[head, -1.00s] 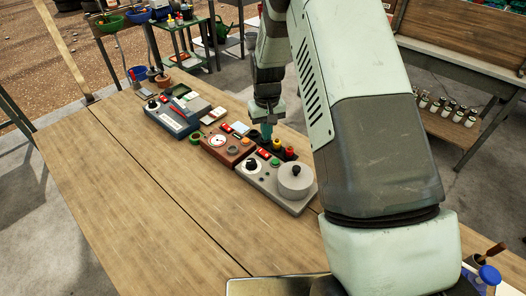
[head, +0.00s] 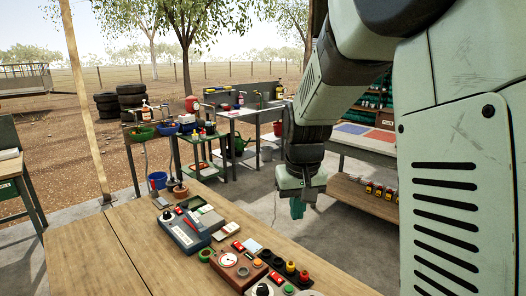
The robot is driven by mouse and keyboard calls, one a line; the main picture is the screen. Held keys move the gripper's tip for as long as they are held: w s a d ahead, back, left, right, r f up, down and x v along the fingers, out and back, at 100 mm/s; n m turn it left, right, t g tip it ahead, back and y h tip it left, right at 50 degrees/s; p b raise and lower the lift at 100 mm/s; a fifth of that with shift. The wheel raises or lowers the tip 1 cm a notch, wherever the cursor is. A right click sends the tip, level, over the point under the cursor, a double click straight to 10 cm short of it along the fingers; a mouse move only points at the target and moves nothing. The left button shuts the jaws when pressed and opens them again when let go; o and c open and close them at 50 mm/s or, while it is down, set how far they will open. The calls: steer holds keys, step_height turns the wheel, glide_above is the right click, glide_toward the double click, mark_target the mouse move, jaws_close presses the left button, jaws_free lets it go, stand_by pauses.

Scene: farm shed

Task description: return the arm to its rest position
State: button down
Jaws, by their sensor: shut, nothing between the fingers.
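My arm reaches in from the right of the head view and hangs down at its far end. My gripper (head: 297,209) is at its lower end, with teal fingers shut and empty, pointing down. It appears beyond the devices and above the level of the wooden table (head: 110,262), touching nothing that I can see. My arm's large pale green links cover the right side of the view.
On the table stand a blue-grey device (head: 186,232), a brown box with a round dial (head: 236,272) and a row of coloured knobs (head: 290,268). The table's left part is bare.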

steer(key=s+d+r+t, duration=0.1)
steer(key=s+r, duration=0.4)
steer(key=s, duration=0.7)
steer(key=s+d+r+m+t, duration=0.1)
steer(key=s+r, duration=0.5)
steer(key=s, duration=0.6)
steer(key=shift+s+d+r+m+t, duration=0.3)
steer(key=shift+s+d+t, duration=0.05)
steer(key=shift+d+t, duration=0.45)
